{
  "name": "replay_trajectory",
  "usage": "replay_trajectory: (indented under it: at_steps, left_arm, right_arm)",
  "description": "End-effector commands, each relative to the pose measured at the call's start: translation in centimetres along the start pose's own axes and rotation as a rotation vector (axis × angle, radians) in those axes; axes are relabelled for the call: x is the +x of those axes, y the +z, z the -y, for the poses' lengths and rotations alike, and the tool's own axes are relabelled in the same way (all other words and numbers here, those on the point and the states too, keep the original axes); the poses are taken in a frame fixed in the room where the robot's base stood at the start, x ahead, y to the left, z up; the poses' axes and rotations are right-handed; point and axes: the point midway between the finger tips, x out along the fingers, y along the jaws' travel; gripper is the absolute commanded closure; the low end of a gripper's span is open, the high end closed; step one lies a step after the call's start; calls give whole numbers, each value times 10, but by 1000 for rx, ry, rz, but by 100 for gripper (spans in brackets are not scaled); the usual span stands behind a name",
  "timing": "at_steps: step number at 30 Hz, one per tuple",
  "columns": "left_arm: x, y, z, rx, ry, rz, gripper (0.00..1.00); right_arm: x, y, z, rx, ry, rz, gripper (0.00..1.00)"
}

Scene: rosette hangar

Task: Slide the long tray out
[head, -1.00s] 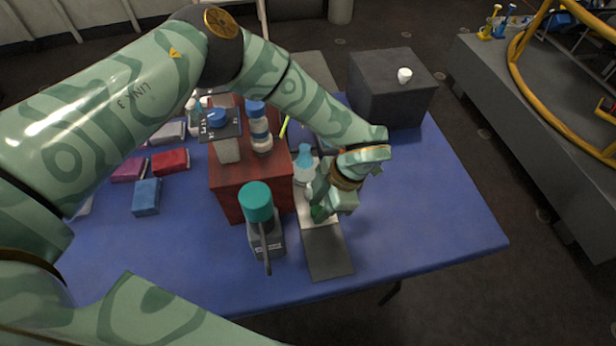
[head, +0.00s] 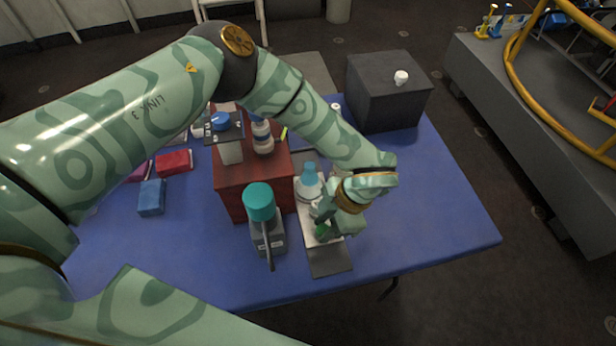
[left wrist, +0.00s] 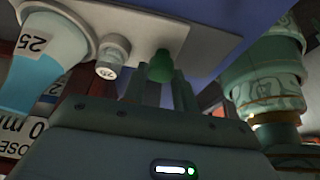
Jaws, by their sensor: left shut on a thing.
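The long tray (head: 306,234) is a narrow pale strip beside the red-brown box, lying partly over a dark grey plate (head: 331,263). In the left wrist view its pale surface (left wrist: 145,22) fills the top. A flask with a light blue top (head: 308,182) stands on it. The left wrist view shows a flask marked 25 (left wrist: 45,55) and a small capped bottle (left wrist: 112,55) on it. My left gripper (head: 324,229) is shut on the green knob (left wrist: 160,66) at the tray's near end. The gripper and wrist hide part of the tray. My right gripper is out of view.
A grey bottle with a teal cap (head: 260,203) stands close left of the tray. The red-brown box (head: 237,184) carries bottles. A dark block (head: 388,95) stands at the back right. The blue table (head: 430,215) is clear to the right.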

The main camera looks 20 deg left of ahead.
Motion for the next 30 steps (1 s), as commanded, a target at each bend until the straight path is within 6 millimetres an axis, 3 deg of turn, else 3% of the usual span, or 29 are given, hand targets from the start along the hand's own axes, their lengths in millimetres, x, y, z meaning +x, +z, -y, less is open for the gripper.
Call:
replay_trajectory:
  at_steps: [30]
  left_arm:
    - [0, 0, 51, 2, 0, 0, 86]
  right_arm:
    - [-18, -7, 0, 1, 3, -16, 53]
